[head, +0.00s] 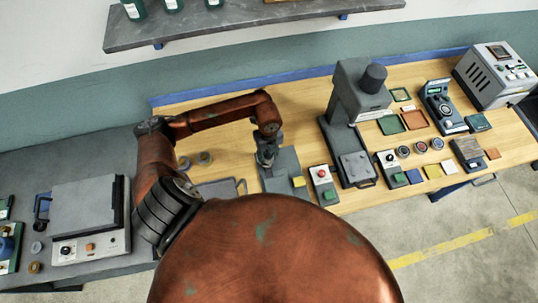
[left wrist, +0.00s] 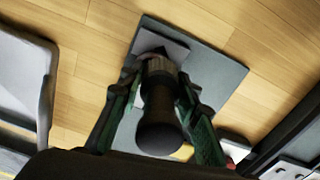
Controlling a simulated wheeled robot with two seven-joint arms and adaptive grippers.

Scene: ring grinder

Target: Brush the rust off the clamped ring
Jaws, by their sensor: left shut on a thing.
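My left gripper (head: 267,156) is low over a grey plate (head: 285,162) on the wooden bench. In the left wrist view, its two green fingers (left wrist: 160,88) are shut on a dark-handled tool (left wrist: 160,130) with a rounded end and a ribbed collar, probably the brush. The tool's far end points at a small grey block (left wrist: 170,48) on the plate (left wrist: 222,75); I cannot tell whether they touch. The clamped ring and any rust on it cannot be made out; the gripper and tool cover that spot. My right gripper is not in view.
A control box with a red button (head: 321,173) stands just right of the plate. A tall grey press (head: 349,97) stands beyond it. A tray (head: 216,189) lies left of the plate. Several small coloured pads and instruments fill the bench's right side.

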